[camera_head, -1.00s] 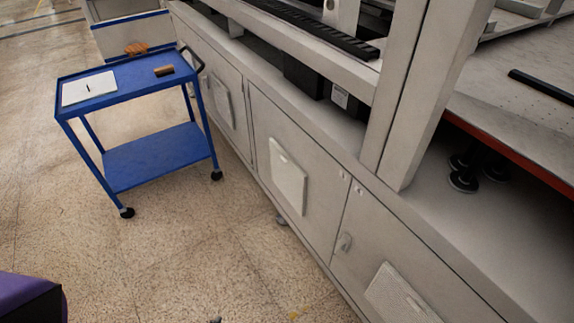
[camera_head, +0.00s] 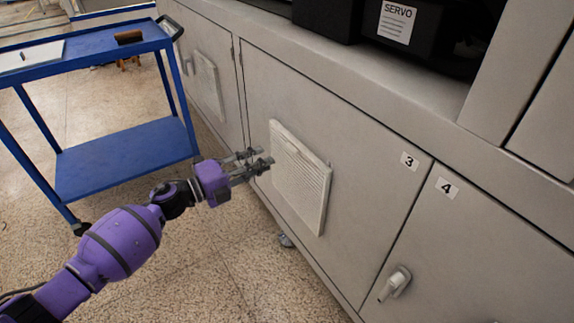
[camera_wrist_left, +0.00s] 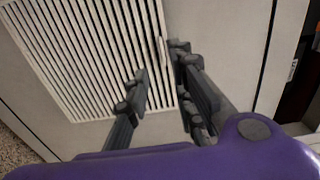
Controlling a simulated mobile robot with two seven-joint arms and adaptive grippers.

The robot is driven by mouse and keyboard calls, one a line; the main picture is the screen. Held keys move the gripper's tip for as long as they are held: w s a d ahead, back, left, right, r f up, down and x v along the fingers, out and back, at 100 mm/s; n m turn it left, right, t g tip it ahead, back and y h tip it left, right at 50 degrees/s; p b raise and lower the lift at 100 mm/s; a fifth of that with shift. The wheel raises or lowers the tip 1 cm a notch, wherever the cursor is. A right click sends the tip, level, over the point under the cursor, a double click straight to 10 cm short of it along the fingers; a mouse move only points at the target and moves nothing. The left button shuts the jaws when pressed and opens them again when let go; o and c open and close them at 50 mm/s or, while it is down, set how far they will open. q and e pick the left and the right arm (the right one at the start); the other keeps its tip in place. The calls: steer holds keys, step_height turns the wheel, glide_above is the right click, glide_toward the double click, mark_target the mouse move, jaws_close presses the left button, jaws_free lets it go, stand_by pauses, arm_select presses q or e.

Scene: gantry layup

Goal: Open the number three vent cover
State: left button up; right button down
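The number three vent cover (camera_head: 301,178) is a pale louvred square panel on the cabinet door (camera_head: 350,160) marked 3. It looks closed, nearly flush with the door. My left gripper (camera_head: 262,163) is at its left edge, with the fingers pointing toward it. In the left wrist view the louvres of the vent cover (camera_wrist_left: 95,50) fill the upper left. My right gripper is not in view.
A blue trolley (camera_head: 125,158) stands at the left with a brown block (camera_head: 129,37) on top. Door 4 (camera_head: 480,250) with its handle (camera_head: 396,283) is at the right. Another vent (camera_head: 208,85) is farther left. A black box labelled SERVO (camera_head: 425,35) sits above.

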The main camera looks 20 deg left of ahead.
mark_target(290, 149)
arm_select(q)
steer(key=b+x, duration=0.1)
steer(key=x, duration=0.7)
steer(key=shift+w+r, duration=0.2)
jaws_close()
